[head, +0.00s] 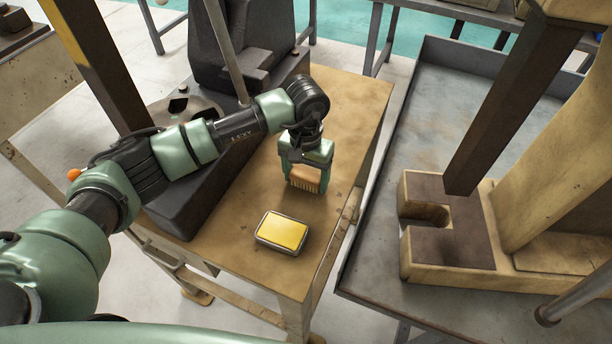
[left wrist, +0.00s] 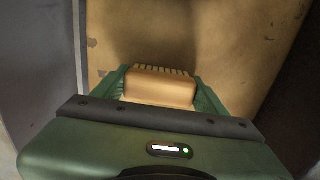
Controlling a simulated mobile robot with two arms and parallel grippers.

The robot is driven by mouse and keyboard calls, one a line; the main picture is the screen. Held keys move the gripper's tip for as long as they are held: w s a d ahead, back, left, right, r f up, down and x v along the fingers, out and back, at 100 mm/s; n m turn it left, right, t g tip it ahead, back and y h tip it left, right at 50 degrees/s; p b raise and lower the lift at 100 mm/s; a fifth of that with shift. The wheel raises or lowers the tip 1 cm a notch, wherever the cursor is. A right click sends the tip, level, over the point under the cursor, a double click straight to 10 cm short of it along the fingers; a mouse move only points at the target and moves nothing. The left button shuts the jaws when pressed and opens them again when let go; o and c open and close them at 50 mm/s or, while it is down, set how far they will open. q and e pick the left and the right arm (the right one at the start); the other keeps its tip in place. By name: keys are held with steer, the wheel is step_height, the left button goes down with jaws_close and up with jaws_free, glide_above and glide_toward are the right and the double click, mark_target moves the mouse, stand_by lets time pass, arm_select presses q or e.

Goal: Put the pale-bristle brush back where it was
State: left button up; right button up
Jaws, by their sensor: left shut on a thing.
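The pale-bristle brush (head: 305,181) has a tan wooden block and pale bristles pointing down. My left gripper (head: 306,168) is shut on its block, over the wooden table (head: 342,110). In the left wrist view the brush block (left wrist: 160,88) sits between the two green fingers, with a row of bristle tips beyond it. I cannot tell whether the bristles touch the tabletop. My right gripper is not in view.
A tin with a yellow top (head: 283,232) lies on the table nearer me. A dark arbor press (head: 235,50) stands at the left of the table. A grey metal table (head: 385,240) with a beige press (head: 475,225) is at the right. The tabletop behind the gripper is clear.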

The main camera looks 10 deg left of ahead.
arm_select(q)
steer(key=shift+f, duration=0.4)
steer(key=o, duration=0.9)
steer(key=shift+f, duration=0.1)
steer(key=o, duration=0.4)
